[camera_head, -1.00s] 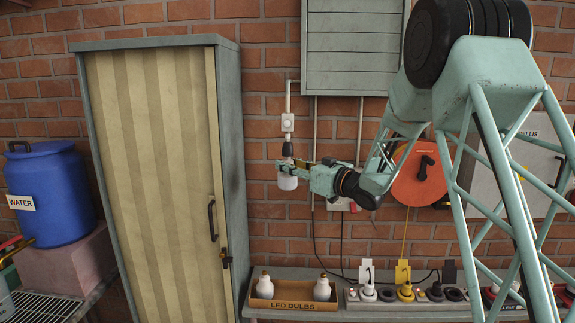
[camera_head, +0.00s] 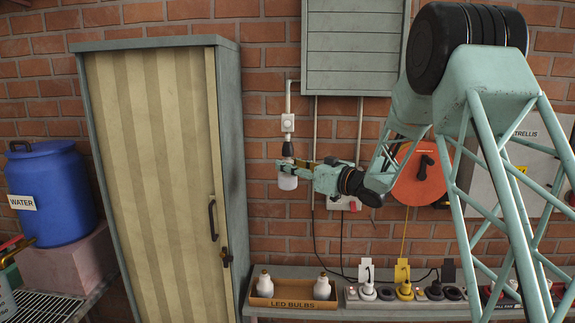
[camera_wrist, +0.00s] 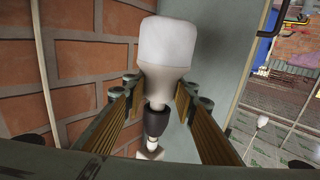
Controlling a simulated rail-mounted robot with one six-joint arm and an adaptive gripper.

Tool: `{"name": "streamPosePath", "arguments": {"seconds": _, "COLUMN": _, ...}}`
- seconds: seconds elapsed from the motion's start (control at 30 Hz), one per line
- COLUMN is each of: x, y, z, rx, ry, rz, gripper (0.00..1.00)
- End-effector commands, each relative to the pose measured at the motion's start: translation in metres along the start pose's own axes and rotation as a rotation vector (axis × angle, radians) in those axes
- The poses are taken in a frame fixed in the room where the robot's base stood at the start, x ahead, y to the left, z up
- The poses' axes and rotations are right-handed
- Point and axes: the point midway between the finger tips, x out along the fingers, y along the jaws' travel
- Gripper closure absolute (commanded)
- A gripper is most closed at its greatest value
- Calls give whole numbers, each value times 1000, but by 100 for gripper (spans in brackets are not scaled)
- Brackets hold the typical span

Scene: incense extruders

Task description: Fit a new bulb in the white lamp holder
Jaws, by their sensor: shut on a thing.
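A lamp holder hangs on the brick wall: a white fitting (camera_head: 288,122) with a dark socket (camera_head: 288,146) below it. The dark socket also shows in the wrist view (camera_wrist: 157,122). My gripper (camera_head: 286,165) is shut on a white bulb (camera_head: 287,182) just below the socket, with the globe hanging downward. In the wrist view the bulb (camera_wrist: 167,45) sits between the two fingers, and its neck lines up with the dark socket and appears to meet it. How far the base is inside the socket is hidden.
A cardboard tray marked LED BULBS (camera_head: 292,304) holds two white bulbs on the bench below. A tall cabinet (camera_head: 160,170) stands close to the left. A grey shuttered box (camera_head: 352,48) is above right, and an orange reel (camera_head: 418,178) hangs to the right.

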Motion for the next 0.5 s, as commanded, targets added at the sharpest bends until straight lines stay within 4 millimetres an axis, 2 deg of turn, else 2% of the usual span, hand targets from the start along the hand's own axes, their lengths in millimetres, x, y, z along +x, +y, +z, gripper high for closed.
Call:
{"name": "streamPosePath", "arguments": {"seconds": 0.03, "x": 0, "y": 1, "z": -7, "rx": -4, "ry": 8, "rz": -8, "gripper": 89}}
{"name": "streamPosePath", "arguments": {"seconds": 0.3, "x": 0, "y": 1, "z": -8, "rx": -4, "ry": 8, "rz": -44, "gripper": 89}}
{"name": "streamPosePath", "arguments": {"seconds": 0.33, "x": 0, "y": 0, "z": -8, "rx": -4, "ry": 8, "rz": -46, "gripper": 74}}
{"name": "streamPosePath", "arguments": {"seconds": 0.5, "x": 0, "y": 0, "z": -5, "rx": -2, "ry": 5, "rz": -45, "gripper": 59}}
